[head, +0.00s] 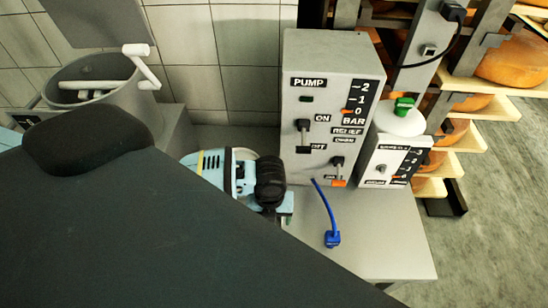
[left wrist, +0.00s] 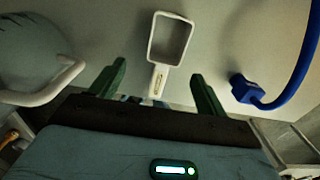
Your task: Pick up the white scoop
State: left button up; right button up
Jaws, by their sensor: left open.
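The white scoop (left wrist: 158,80) shows in the left wrist view as a squarish frame with a short handle, lying on the grey bench. Its handle points toward my left gripper (left wrist: 158,71). The two green fingers are open, one on each side of the handle, with a gap on both sides. In the head view only a little of the green fingers of my left gripper (head: 287,208) shows, low over the bench. The scoop is hidden behind my arm there. My right gripper is in neither view.
A grey pump box (head: 330,110) and a smaller control box (head: 394,158) stand on the bench (head: 390,245). A metal pot (head: 95,80) stands left. Shelves with cheese wheels (head: 515,60) are right.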

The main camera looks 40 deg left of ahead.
pick_arm(q)
jog(key=shift+f, duration=0.8)
jog(key=f, duration=0.4)
jog(key=shift+d, duration=0.35)
jog(key=shift+f, duration=0.6)
jog(key=shift+c, duration=0.3)
jog(key=c, duration=1)
